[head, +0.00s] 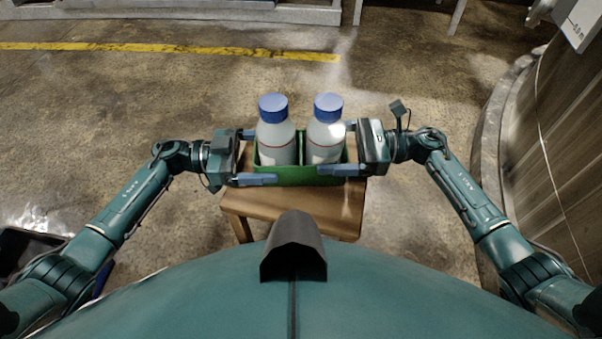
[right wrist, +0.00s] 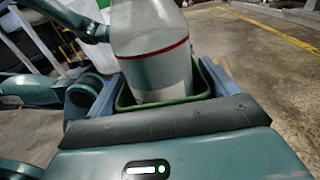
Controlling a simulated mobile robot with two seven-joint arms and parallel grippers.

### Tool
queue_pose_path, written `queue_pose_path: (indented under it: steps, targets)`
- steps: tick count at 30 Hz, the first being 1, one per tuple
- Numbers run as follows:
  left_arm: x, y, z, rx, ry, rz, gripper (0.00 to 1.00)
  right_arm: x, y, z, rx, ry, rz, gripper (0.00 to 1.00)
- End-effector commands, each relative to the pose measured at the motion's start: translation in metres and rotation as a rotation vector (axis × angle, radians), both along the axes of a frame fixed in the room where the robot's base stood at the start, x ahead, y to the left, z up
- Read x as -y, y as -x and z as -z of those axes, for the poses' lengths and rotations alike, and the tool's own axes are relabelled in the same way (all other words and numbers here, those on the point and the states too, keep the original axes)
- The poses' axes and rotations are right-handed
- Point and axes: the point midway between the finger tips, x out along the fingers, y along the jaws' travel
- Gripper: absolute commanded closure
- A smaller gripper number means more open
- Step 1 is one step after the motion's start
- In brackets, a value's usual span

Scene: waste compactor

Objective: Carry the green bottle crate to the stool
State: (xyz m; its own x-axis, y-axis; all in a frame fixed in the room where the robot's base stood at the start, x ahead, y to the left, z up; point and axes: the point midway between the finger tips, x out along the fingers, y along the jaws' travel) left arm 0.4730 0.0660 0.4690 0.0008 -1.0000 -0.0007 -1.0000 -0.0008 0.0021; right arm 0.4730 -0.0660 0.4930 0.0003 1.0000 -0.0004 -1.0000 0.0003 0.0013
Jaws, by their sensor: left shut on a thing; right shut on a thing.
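The green bottle crate (head: 298,175) holds two white bottles with blue caps, the left bottle (head: 276,130) and the right bottle (head: 326,130), both upright. The wooden stool (head: 290,207) shows under and around the crate; I cannot tell whether the crate touches its top. My left gripper (head: 257,158) is shut on the crate's left end. My right gripper (head: 341,150) is shut on its right end. In the right wrist view the crate's green rim (right wrist: 204,72) lies between the fingers, with a bottle (right wrist: 152,55) standing inside.
A curved metal-clad wall (head: 560,150) stands close on the right. A yellow floor line (head: 170,47) crosses the concrete floor behind the stool. A dark bin-like object (head: 28,245) is at the lower left. Floor left of the stool and beyond it is clear.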

Motion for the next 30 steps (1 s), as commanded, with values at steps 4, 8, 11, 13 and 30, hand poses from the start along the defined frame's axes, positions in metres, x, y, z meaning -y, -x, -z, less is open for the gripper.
queue_pose_path:
  steps: [4,8,11,13,30]
  targets:
    - [-0.002,-0.001,0.006,-0.001,-0.003,-0.005,0.12,0.001,-0.001,0.005,0.001,0.001,0.002,0.12]
    - [-0.001,-0.001,0.005,-0.001,-0.002,-0.003,0.02,0.001,0.000,0.005,0.000,0.001,0.002,0.02]
    - [-0.001,0.000,0.005,-0.001,-0.001,-0.002,0.00,0.001,0.000,0.005,0.000,0.000,0.001,0.00]
    - [-0.001,0.000,0.005,0.000,-0.001,-0.002,0.00,0.001,0.000,0.005,0.000,0.000,0.001,0.00]
    - [-0.085,-0.001,0.005,-0.002,-0.006,-0.005,0.00,0.000,0.000,0.004,0.000,0.000,0.000,0.00]
